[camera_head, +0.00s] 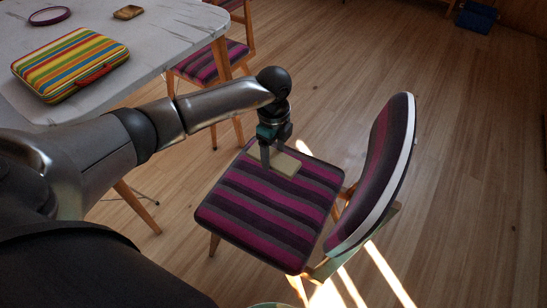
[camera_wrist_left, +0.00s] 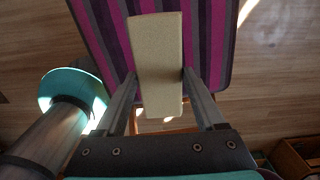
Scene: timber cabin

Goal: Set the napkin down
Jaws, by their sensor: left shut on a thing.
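The napkin (camera_head: 285,163) is a flat, pale beige rectangle at the striped chair seat (camera_head: 268,215), near the seat's far edge. My left gripper (camera_head: 274,160) comes down over the seat and is shut on the napkin. In the left wrist view the napkin (camera_wrist_left: 157,60) lies between the two fingers (camera_wrist_left: 158,80), with its far part over the purple and grey stripes. I cannot tell whether the napkin touches the seat. My right gripper is in neither view.
The chair's striped backrest (camera_head: 375,175) rises to the right of the seat. A pale table (camera_head: 150,40) at the upper left holds a striped case (camera_head: 70,62), a purple ring (camera_head: 49,16) and a small brown item (camera_head: 128,12). Another striped chair (camera_head: 205,65) stands beside it. Open wooden floor lies right.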

